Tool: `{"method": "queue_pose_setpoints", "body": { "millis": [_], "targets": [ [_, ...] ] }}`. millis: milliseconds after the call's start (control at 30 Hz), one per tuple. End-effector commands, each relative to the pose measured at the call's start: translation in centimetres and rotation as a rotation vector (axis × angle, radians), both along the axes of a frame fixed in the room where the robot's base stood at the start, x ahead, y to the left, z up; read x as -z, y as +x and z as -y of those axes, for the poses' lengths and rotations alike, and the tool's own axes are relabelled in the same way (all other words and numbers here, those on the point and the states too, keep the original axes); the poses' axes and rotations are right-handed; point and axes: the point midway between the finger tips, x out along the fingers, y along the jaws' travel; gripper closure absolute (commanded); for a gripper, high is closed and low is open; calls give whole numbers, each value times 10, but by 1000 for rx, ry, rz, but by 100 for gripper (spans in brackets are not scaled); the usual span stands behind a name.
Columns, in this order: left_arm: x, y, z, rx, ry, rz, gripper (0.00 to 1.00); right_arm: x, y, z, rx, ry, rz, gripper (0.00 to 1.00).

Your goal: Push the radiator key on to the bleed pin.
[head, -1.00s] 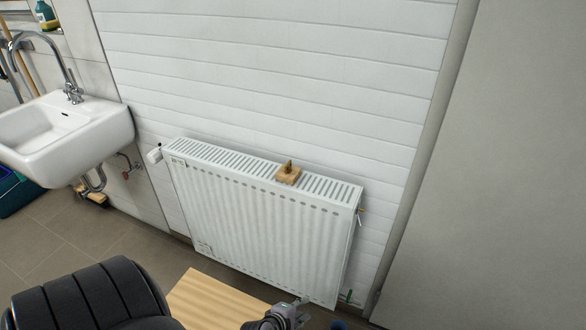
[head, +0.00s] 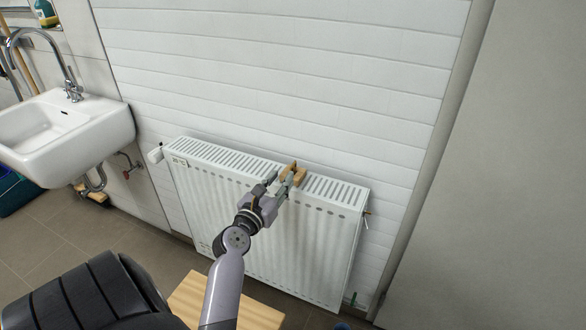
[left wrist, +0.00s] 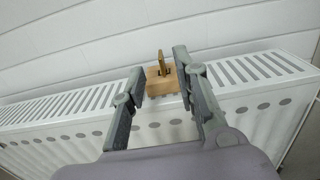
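The brass-coloured radiator key (head: 292,167) stands upright in a small wooden block (head: 299,174) on top of the white radiator (head: 325,225). In the left wrist view the key (left wrist: 161,62) shows beyond and between the fingertips, above the block (left wrist: 157,86). My left gripper (head: 281,184) is open and empty, just in front of the block; its fingers partly hide the block in the head view. A small brass fitting (head: 366,212), apparently the bleed pin, sticks out at the radiator's upper right end. My right gripper is not in view.
A white sink (head: 70,135) hangs on the wall at the left. A thermostat valve (head: 155,154) is at the radiator's left end. A wooden surface (head: 255,314) lies low in front. A grey wall or panel (head: 500,190) stands at the right, beyond the fitting.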

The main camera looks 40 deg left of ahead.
Motion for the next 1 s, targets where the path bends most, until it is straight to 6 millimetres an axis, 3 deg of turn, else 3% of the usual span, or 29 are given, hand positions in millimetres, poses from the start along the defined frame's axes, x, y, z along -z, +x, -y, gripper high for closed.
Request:
{"method": "queue_pose_setpoints", "body": {
  "millis": [100, 367, 700, 1000],
  "targets": [
    [-1, 21, -7, 1, 2, 0, 72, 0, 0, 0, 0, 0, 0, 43],
    [1, 40, -13, 0, 4, -2, 72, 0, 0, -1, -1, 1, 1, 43],
    [7, 82, -27, 1, 3, -2, 72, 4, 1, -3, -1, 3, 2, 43],
    [7, 85, -29, 0, 2, -3, 72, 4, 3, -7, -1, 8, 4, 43]
  ]
}}
